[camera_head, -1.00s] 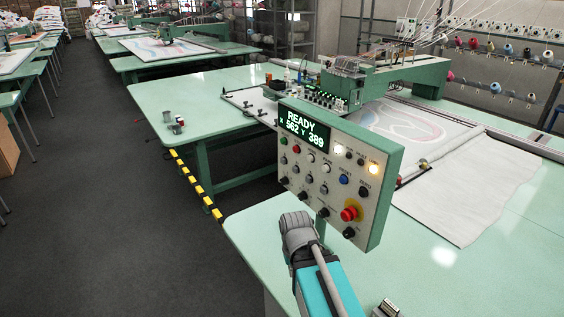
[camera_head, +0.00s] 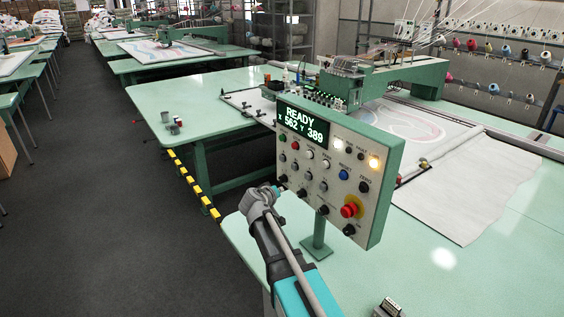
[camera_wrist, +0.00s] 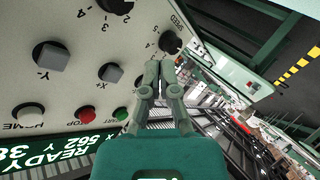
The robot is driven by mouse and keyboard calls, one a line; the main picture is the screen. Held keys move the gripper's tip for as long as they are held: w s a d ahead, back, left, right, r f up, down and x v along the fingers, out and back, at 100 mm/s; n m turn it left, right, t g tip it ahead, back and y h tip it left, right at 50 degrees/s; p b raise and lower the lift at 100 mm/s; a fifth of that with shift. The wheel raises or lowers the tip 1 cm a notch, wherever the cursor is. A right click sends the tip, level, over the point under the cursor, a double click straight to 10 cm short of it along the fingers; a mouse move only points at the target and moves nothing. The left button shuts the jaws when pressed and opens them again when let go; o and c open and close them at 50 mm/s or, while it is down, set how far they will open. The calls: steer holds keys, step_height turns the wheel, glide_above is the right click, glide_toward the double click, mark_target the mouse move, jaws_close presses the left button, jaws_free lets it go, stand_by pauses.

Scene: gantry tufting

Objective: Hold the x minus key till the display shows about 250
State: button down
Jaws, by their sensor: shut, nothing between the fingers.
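The control panel (camera_head: 331,230) stands tilted on a post above the green table. Its display (camera_head: 304,122) reads READY, X 562, Y 389. In the wrist view the panel is turned nearly upside down. A grey X+ key (camera_wrist: 111,72) and a Y- key (camera_wrist: 51,57) show there. I cannot make out an x minus label in either view. My gripper (camera_wrist: 160,64) is shut and empty. Its tips are close to the dark SPEED knob (camera_wrist: 171,42); contact cannot be told. In the head view my gripper (camera_head: 278,190) is at the panel's lower left edge.
A red emergency button (camera_head: 349,210) is at the panel's lower right. Green (camera_wrist: 121,114) and red (camera_wrist: 87,112) buttons sit beside the display. The tufting machine and white cloth (camera_head: 465,195) lie behind the panel. Open floor (camera_head: 100,220) is to the left.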

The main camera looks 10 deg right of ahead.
mark_target(282, 158)
steer(key=w+a+r+n+t+y, duration=0.1)
steer(key=w+a+r+n+t, duration=0.3)
steer(key=w+a, duration=0.3)
steer(key=shift+w+a+r+t+y+b, duration=0.3)
steer(key=shift+w+r+t+b, duration=0.15)
steer(key=shift+w+t, duration=0.2)
steer(key=shift+d, duration=0.15)
steer(key=w+d, duration=0.3)
steer(key=d, duration=0.5)
steer(key=shift+w, duration=0.15)
steer(key=shift+d, duration=0.35)
stand_by(1.4)
